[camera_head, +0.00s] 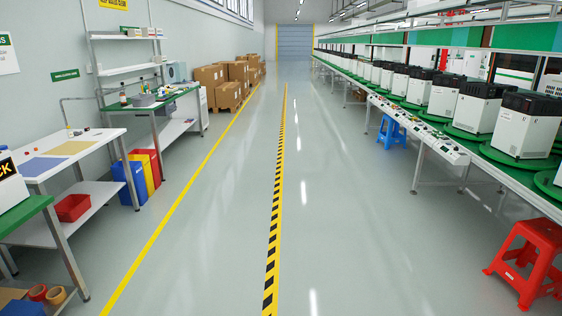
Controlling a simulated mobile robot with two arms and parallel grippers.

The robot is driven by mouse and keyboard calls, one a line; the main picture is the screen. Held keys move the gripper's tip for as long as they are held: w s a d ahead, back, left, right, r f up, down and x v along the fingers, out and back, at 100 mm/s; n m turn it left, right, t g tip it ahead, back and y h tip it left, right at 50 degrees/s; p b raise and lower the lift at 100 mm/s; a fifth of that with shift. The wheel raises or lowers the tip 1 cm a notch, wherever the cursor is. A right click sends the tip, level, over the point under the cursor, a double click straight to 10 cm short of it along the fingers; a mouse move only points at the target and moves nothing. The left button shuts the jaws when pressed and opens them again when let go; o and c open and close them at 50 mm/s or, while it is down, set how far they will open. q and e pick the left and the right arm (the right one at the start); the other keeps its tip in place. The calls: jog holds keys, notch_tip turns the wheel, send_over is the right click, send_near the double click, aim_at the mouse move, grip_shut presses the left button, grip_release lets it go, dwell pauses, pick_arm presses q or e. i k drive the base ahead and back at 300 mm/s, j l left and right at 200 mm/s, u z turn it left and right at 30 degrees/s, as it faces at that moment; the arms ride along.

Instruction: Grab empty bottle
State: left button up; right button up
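Small bottle-like items (123,98) stand on the green-topped workbench (187,103) at the left, below white wall shelves. They are far off and too small to tell whether any is empty. Neither of my grippers is in view.
An aisle of clear grey floor (215,215) runs ahead, with a striped floor line (276,205). A white table (85,150), bins (152,165) and cartons (210,78) line the left. A conveyor with white machines (525,122), a red stool (535,252) and a blue stool (391,130) line the right.

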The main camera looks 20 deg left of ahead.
aim_at(70, 135)
jog(key=i+j+u, duration=0.25)
jog(key=u, duration=0.15)
jog(key=i+j+u, duration=0.55)
jog(key=u, duration=0.2)
jog(key=i+j+u, duration=0.1)
jog(key=i+u, duration=0.4)
jog(key=i, duration=1.85)
jog(key=i+u, duration=0.15)
jog(key=i, duration=0.35)
jog(key=i+l+u, duration=0.1)
jog(key=i, duration=0.35)
jog(key=i+l+u, duration=0.15)
jog(key=i, duration=0.35)
